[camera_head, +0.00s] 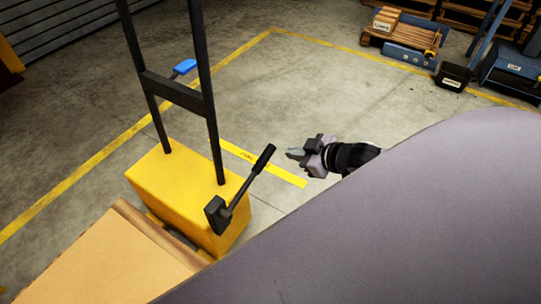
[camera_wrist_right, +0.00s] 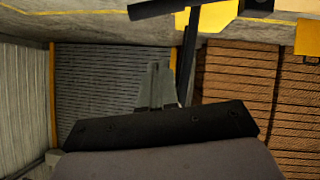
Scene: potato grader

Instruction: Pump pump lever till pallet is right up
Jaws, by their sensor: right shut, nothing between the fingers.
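The pump lever (camera_head: 251,173) is a black rod with a thick dark grip, tilted up and to the right from a black block on the yellow truck body (camera_head: 185,190). My right gripper (camera_head: 291,153) is shut and empty, just right of the lever's grip and apart from it in the head view. Its closed fingers (camera_wrist_right: 157,85) also show in the right wrist view, beside a dark bar that I cannot identify for sure. The pallet (camera_head: 132,212) shows only as a wooden edge at lower left, under a tan load (camera_head: 110,262); its height is unclear. My left gripper is out of view.
A tall black frame (camera_head: 178,93) rises from the truck body. A blue pad (camera_head: 184,67) shows behind it. Yellow lines mark the floor (camera_head: 330,90), which is clear behind the lever. Stacked pallets (camera_head: 398,38) and a black bin (camera_head: 452,77) stand at the back right.

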